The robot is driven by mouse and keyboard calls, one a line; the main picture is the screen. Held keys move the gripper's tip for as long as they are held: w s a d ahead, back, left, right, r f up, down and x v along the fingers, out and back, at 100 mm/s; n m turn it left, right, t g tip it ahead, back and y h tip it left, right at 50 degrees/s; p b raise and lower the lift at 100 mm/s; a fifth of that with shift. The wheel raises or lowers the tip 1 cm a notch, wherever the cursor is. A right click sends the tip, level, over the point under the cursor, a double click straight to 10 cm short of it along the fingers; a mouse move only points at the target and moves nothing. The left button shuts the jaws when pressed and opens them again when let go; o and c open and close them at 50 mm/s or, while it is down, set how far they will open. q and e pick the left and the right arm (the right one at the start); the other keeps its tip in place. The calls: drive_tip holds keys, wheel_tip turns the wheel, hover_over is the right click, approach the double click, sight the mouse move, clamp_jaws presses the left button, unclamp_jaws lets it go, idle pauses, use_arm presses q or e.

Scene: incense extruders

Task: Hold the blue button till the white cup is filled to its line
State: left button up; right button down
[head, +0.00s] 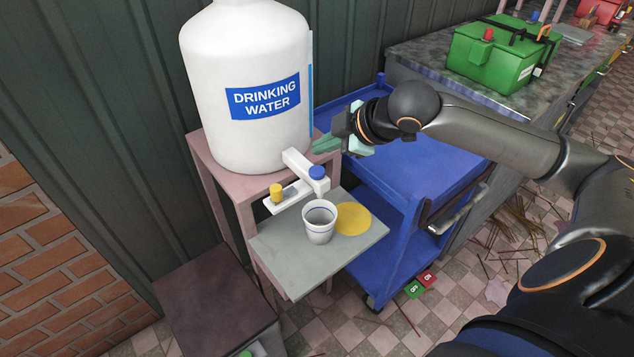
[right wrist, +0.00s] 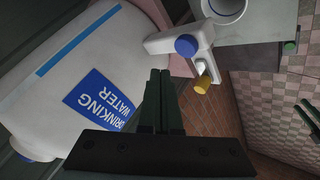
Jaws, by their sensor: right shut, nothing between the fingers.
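The white cup (head: 319,225) stands upright on a grey shelf (head: 278,262) below the dispenser's spout arm, with a thin dark line near its rim. It also shows at the top of the right wrist view (right wrist: 238,12). I cannot tell the water level in it. The blue button (head: 318,172) sits on top of the white tap; it also shows in the right wrist view (right wrist: 186,45). My right gripper (head: 322,145) is shut and empty, beside the white water tank (head: 240,75), behind and above the blue button and apart from it.
A yellow button (head: 276,190) sits on a second tap arm left of the blue one. A yellow disc (head: 354,219) lies beside the cup. A blue cart (head: 425,165) stands right of the shelf, and a dark cabinet (head: 215,300) stands at lower left.

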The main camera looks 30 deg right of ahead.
sight(315, 167)
wheel_tip(315, 167, down, 2)
drive_tip(key=shift+f, duration=0.4)
use_arm(q)
drive_tip(key=shift+w+d+r, duration=0.25)
drive_tip(key=shift+w+d, duration=0.45)
drive_tip(key=shift+w, duration=0.1)
drive_tip(key=shift+s+a+f, duration=0.1)
drive_tip(key=shift+s+f, duration=0.1)
drive_tip(key=shift+s, duration=0.05)
idle(0.4)
use_arm(e)
drive_tip(key=shift+f, duration=0.1)
drive_tip(key=shift+f, duration=0.25)
use_arm(q)
drive_tip(key=shift+r, duration=0.15)
use_arm(e)
drive_tip(key=shift+f, duration=0.7)
idle(4.8)
